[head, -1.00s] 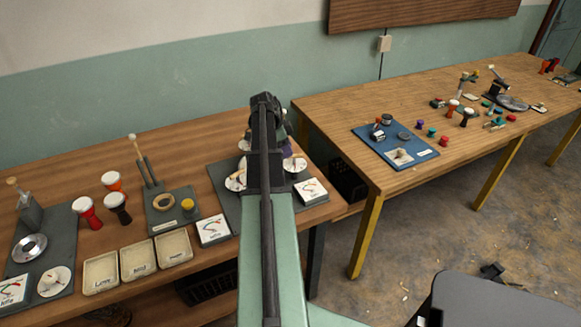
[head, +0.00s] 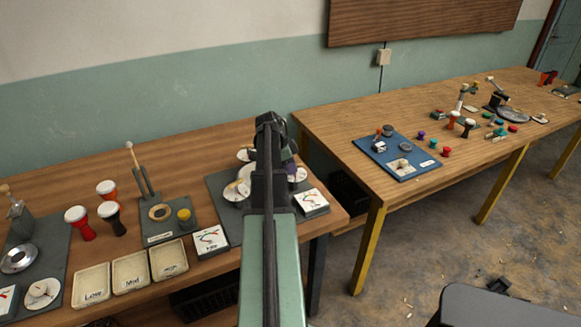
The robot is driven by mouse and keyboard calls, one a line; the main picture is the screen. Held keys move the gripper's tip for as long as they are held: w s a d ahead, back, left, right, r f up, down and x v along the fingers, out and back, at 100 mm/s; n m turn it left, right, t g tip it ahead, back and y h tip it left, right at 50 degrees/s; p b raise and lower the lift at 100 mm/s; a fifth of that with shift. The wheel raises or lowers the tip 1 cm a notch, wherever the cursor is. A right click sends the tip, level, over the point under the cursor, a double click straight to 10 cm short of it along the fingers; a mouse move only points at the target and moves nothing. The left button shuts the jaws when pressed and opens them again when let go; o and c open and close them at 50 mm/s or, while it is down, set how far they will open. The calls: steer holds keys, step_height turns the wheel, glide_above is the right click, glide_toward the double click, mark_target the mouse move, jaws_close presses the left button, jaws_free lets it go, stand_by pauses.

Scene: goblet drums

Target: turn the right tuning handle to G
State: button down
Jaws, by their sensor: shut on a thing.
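The dark tuning stand (head: 224,212) is on the left table, partly hidden behind my arm. White round dials show on it, one at the left (head: 236,191) and one at the right (head: 299,174). A white meter (head: 311,201) with a coloured scale sits at its right front; I cannot read its needle or letters surely. My gripper (head: 286,157) is over the right part of the stand, mostly hidden behind my arm, and shut on what appears to be the right tuning handle. The handle and fingertips are not clearly visible.
Another meter (head: 208,241) stands left of my arm. Drums (head: 78,222), a ring stand (head: 160,213) and labelled trays (head: 130,271) lie further left. A second table (head: 330,130) at the right carries a blue board (head: 397,158) and small drums, with a floor gap between.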

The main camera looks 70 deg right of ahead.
steer(key=n, duration=0.1)
steer(key=n+h, duration=0.1)
steer(key=n, duration=0.2)
steer(key=shift+s+a+t, duration=0.2)
steer(key=shift+a+t, duration=0.05)
steer(key=shift+t, duration=0.15)
steer(key=n, duration=0.1)
steer(key=n+t+h, duration=0.1)
steer(key=n, duration=0.1)
steer(key=shift+s+a+n, duration=0.1)
steer(key=shift+s+n, duration=0.1)
steer(key=shift+n, duration=0.1)
steer(key=n, duration=0.1)
steer(key=n+t, duration=0.1)
steer(key=n, duration=0.1)
steer(key=shift+s+n+h, duration=0.2)
steer(key=shift+n+h, duration=0.1)
steer(key=shift+h, duration=0.1)
steer(key=shift+s+n+t, duration=0.15)
steer(key=shift+n+t, duration=0.4)
steer(key=shift+n, duration=0.55)
steer(key=shift+s+n+t, duration=0.1)
steer(key=shift+n+t, duration=0.45)
steer(key=shift+n, duration=0.55)
steer(key=c, duration=1.1)
jaws_free()
